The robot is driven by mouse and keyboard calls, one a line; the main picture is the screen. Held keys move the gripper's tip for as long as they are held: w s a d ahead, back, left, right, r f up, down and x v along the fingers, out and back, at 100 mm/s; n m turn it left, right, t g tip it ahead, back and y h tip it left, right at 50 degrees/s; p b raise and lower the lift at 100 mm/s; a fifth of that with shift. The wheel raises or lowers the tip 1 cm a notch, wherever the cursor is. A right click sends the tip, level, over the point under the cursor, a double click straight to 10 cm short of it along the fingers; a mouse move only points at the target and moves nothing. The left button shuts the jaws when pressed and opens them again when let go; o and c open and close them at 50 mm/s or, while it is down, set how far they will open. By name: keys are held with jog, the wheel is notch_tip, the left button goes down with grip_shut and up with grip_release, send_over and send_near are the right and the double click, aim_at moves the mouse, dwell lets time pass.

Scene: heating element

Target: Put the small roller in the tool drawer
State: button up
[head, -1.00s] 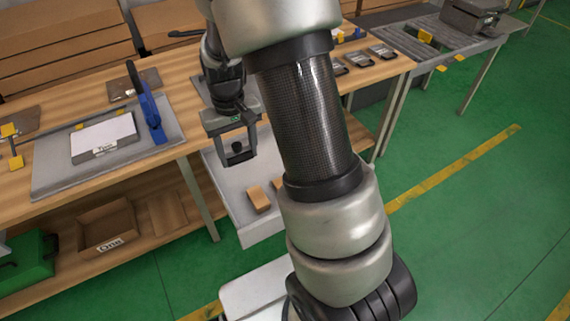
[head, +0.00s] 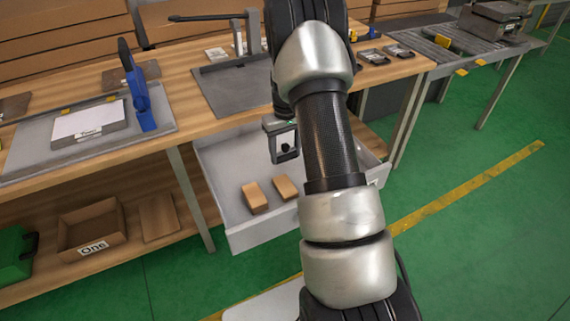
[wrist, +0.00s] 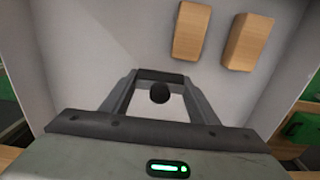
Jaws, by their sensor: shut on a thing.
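My gripper (head: 284,157) is shut on the small roller (head: 286,147), which shows as a small dark round end between the fingers. In the wrist view the roller (wrist: 159,93) sits between the fingertips of my gripper (wrist: 160,80). The tool drawer (head: 222,182) is a light grey open tray pulled out under the workbench. My gripper is over the drawer's inside, towards its back right; its exact height above the floor is hard to tell. The drawer floor (wrist: 85,45) fills much of the wrist view.
Two wooden blocks, one on the left (head: 254,198) and one on the right (head: 285,188), lie in the drawer. The wooden workbench (head: 185,110) stands above it. A blue-handled tool (head: 142,100) is on the left mat. The drawer's left part is clear.

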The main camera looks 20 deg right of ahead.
aim_at(286, 161)
jog(key=shift+f+b, duration=0.35)
jog(key=shift+f, duration=1.65)
jog(key=shift+f, duration=0.15)
jog(key=o, duration=1)
